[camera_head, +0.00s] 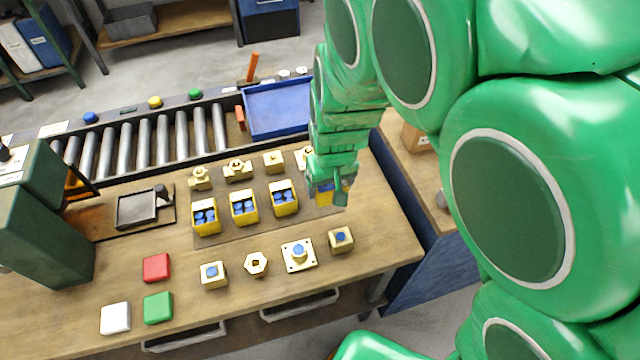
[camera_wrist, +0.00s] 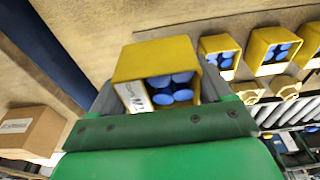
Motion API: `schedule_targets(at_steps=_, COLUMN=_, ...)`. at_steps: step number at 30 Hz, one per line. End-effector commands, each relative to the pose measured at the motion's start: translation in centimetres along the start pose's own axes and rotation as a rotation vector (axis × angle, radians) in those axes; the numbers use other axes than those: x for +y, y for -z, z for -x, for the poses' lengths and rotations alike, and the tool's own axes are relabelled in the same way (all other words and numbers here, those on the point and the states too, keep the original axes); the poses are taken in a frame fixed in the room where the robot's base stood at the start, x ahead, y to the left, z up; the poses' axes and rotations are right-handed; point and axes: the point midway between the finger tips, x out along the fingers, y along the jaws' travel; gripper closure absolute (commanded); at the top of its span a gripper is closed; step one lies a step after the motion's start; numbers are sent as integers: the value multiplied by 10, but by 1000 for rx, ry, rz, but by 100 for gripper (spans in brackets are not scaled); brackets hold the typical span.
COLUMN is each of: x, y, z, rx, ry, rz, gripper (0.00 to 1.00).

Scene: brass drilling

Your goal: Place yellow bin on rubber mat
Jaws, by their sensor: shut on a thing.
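A yellow bin (camera_wrist: 150,60) with several blue cylinders inside and a white label is held between the fingers of my gripper (camera_wrist: 165,98). In the head view only part of this yellow bin (camera_head: 325,198) shows below my gripper (camera_head: 328,190), at the right end of the bin row. The brownish rubber mat (camera_head: 265,190) lies on the wooden bench under the other bins. The held bin is over or at the mat's right end; I cannot tell whether it touches.
Several similar yellow bins (camera_head: 244,208) stand in a row to the left. Brass fittings (camera_head: 237,170) stand behind them, and more brass parts (camera_head: 298,254) are in front. A blue tray (camera_head: 278,108) and roller conveyor (camera_head: 145,140) lie behind. A cardboard box (camera_wrist: 30,130) is nearby.

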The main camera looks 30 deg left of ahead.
Motion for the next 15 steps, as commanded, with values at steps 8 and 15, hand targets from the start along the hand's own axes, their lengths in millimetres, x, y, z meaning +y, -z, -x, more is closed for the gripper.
schedule_targets(at_steps=8, x=1, y=26, z=-22, rx=0, ry=1, rz=0, gripper=59)
schedule_targets(at_steps=15, x=2, y=41, z=-48, rx=0, ry=0, rz=-1, gripper=59)
